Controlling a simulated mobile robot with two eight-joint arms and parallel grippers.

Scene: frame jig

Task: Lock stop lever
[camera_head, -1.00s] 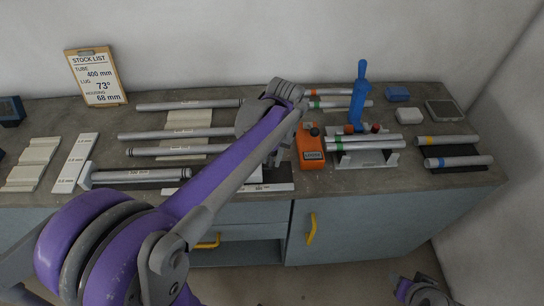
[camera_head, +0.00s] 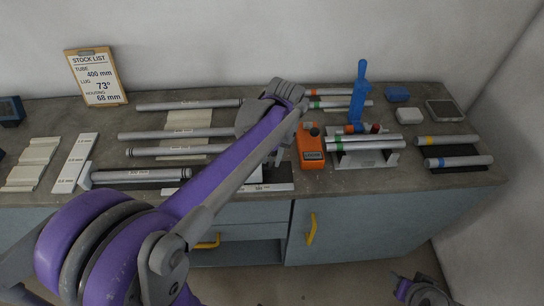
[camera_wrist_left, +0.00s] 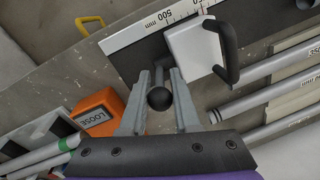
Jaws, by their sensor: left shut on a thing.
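The stop lever shows in the left wrist view as a dark rod with a round black knob (camera_wrist_left: 158,98). My left gripper (camera_wrist_left: 160,76) is shut on it, with one grey finger on each side. The white stop block (camera_wrist_left: 194,46) with a black handle (camera_wrist_left: 229,50) sits beside the fingers, at the ruler strip (camera_wrist_left: 150,28). An orange box (camera_wrist_left: 98,112) labelled LOOSE is left of the fingers; it also shows in the head view (camera_head: 311,152). In the head view my left forearm hides most of the lever and stop. My right gripper (camera_head: 424,291) is partly in view at bottom right, its fingers unclear.
Several grey tubes (camera_head: 180,135) lie left of my arm on the bench. A jig with tubes and a tall blue handle (camera_head: 358,95) stand right of the orange box. Two tubes (camera_head: 455,141) lie on a dark mat at far right. The bench's front edge is close.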

